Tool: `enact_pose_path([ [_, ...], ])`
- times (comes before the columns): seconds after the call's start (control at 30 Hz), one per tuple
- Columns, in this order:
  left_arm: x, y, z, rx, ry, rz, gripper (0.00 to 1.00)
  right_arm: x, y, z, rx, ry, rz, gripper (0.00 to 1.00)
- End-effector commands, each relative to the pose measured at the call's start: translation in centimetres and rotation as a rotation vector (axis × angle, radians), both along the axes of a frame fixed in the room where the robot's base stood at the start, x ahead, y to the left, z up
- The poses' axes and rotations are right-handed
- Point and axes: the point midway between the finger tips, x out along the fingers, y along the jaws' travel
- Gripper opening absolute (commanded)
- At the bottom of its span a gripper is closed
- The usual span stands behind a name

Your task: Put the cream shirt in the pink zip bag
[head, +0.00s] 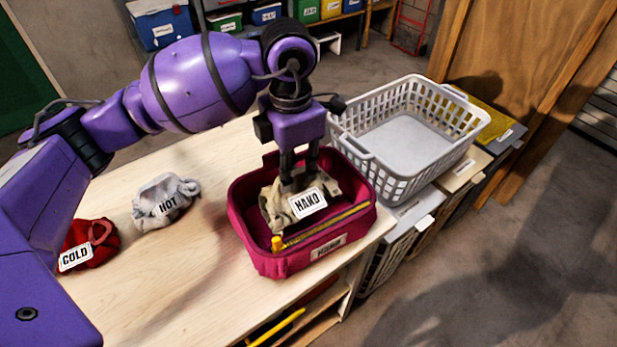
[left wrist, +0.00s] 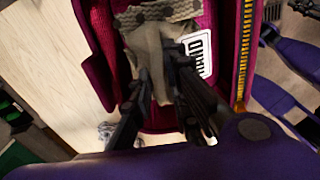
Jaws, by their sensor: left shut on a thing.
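My left gripper (head: 298,183) points down into the bag and is shut on the shirt. In the left wrist view the shirt (left wrist: 150,60) sits between the two fingers, with the bag (left wrist: 222,45) around it. The lower part of the shirt is hidden, so I cannot tell whether it rests on the bag's floor. My right gripper does not show.
An empty white basket (head: 410,130) stands right of the bag. Bare tabletop lies left of the bag.

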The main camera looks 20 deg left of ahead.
Motion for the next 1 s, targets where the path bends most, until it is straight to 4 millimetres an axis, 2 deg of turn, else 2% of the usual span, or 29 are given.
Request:
enact_pose_path([
  [0.23,-0.1,0.0,-1.9,0.001,0.002,-0.001,0.0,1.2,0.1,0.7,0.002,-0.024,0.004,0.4],
  [0.47,-0.1,0.0,-5.2,0.0,0.003,0.001,0.0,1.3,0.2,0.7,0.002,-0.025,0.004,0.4],
  [0.83,0.0,0.1,-5.7,0.001,0.001,0.0,0.0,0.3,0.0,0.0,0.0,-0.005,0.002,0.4],
  [0.87,-0.1,0.1,-5.8,0.001,0.001,0.0,0.16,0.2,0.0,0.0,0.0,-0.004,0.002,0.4],
  [1.0,0.0,0.0,-5.7,0.001,0.001,0.0,0.34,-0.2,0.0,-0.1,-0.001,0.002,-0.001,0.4],
])
